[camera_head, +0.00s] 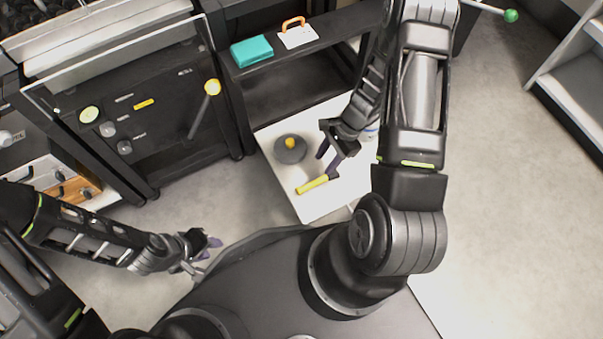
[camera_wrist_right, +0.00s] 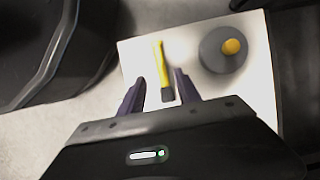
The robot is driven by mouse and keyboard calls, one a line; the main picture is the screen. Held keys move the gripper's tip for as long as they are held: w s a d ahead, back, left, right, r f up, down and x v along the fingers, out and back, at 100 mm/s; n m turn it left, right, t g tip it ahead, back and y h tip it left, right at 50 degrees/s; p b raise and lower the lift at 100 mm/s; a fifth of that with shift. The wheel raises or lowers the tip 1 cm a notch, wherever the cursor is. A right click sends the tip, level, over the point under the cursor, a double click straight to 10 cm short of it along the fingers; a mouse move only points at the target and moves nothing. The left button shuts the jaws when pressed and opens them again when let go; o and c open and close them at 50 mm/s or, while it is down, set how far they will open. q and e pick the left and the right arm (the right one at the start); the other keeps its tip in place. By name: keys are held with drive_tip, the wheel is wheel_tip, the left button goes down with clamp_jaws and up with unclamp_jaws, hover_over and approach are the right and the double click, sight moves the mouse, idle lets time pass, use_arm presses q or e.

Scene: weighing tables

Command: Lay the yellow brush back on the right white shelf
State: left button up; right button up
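The yellow brush (camera_head: 312,185) lies on a white surface (camera_head: 319,210) in front of me. In the right wrist view the brush (camera_wrist_right: 161,62) has a yellow handle and a dark end nearer my gripper. My right gripper (camera_head: 329,158) is over the white surface, just beyond the brush in the head view. In the wrist view its purple fingers (camera_wrist_right: 161,88) are spread, with the brush's dark end showing between them and a gap on each side. My left gripper (camera_head: 207,246) is low at the left, away from the brush; its finger opening is unclear.
A grey round object with a yellow knob (camera_head: 290,148) stands on the white surface beside the brush. Behind is a black shelf unit (camera_head: 285,90) with a teal box (camera_head: 251,51) and an orange-handled white item (camera_head: 298,36) on top. Open floor lies at right.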

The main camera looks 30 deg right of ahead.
drive_tip(key=s+a+n, duration=0.4)
drive_tip(key=a+n, duration=0.4)
drive_tip(key=a, duration=0.3)
drive_tip(key=s+a+r+n+t, duration=0.1)
drive_tip(key=s+a+n, duration=0.2)
drive_tip(key=a+n, duration=0.5)
drive_tip(key=a, duration=0.3)
drive_tip(key=shift+s+h, duration=0.3)
drive_tip(key=shift+s, duration=0.05)
